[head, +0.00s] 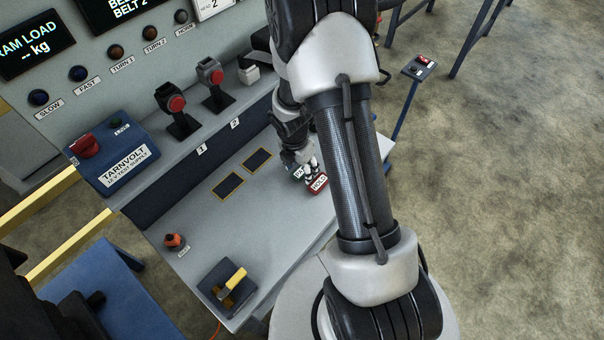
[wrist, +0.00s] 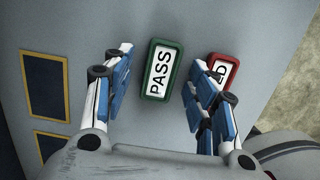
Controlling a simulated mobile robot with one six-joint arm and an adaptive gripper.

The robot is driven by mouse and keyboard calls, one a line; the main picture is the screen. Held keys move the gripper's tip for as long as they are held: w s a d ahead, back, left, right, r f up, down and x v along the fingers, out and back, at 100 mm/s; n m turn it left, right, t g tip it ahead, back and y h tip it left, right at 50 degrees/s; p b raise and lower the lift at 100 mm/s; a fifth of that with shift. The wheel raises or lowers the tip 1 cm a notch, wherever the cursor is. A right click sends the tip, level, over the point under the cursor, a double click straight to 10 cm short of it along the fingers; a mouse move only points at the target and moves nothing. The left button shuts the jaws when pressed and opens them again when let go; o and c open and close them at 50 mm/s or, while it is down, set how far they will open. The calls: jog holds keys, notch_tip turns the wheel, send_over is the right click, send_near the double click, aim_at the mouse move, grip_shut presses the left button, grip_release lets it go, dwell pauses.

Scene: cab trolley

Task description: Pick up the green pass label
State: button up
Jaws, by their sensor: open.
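The green pass label (wrist: 161,69) is a small block with a green rim and a white face reading PASS. In the wrist view it lies on the grey desk top, between and slightly beyond the fingers of my gripper (wrist: 158,93). The fingers are apart, with one on each side of the label, and nothing is held. In the head view my gripper (head: 308,172) is over the far right part of the desk, and the label is mostly hidden by it and my arm.
A red label (wrist: 224,70) lies close to the right of the green one, partly behind the right finger; it also shows in the head view (head: 318,184). Two dark yellow-edged rectangles (wrist: 46,85) lie to the left. Joysticks (head: 176,108) stand on the ledge behind.

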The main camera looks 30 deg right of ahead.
jog(key=c, duration=0.9)
jog(key=shift+r, duration=0.1)
